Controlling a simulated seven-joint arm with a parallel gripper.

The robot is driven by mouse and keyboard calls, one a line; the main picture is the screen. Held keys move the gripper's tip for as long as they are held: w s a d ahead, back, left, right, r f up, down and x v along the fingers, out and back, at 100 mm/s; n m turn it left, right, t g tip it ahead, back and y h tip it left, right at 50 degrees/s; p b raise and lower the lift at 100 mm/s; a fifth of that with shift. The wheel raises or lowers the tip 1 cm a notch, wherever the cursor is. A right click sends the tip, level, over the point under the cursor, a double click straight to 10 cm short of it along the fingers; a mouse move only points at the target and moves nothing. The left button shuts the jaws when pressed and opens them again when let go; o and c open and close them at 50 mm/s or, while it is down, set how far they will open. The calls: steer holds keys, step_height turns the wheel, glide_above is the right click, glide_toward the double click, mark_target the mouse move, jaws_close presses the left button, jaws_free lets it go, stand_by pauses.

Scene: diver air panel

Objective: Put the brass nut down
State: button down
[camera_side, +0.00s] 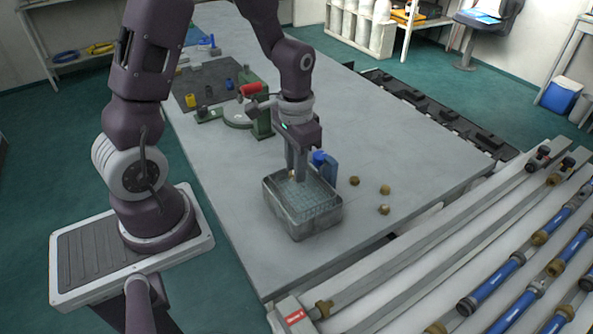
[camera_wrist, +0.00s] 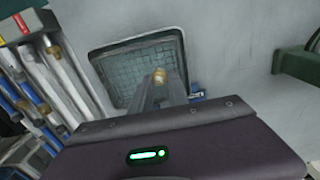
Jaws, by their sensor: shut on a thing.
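My gripper (camera_side: 297,176) is shut on a small brass nut (camera_wrist: 159,76), which shows between the fingertips in the wrist view. In the side view only a bit of the nut (camera_side: 291,174) shows beside the fingers. The fingers point down over a grey metal tray (camera_side: 309,228) with a mesh-like bottom, at the back part of its opening. The tray (camera_wrist: 113,49) also lies behind the nut in the wrist view. I cannot tell how high the nut is above the tray bottom.
Several loose brass nuts (camera_side: 384,189) lie on the grey table (camera_side: 400,150) right of the tray. A blue bottle-like item (camera_side: 327,166) stands close behind the tray. A green vise-like fixture (camera_side: 258,115) with a red handle stands farther back. Racked blue pipes (camera_side: 490,288) are at the right.

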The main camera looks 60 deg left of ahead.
steer(key=shift+f, duration=0.5)
steer(key=shift+f, duration=0.15)
steer(key=shift+f, duration=0.35)
steer(key=shift+f, duration=0.1)
steer(key=c, duration=1.6)
jaws_free()
steer(key=shift+o, duration=0.2)
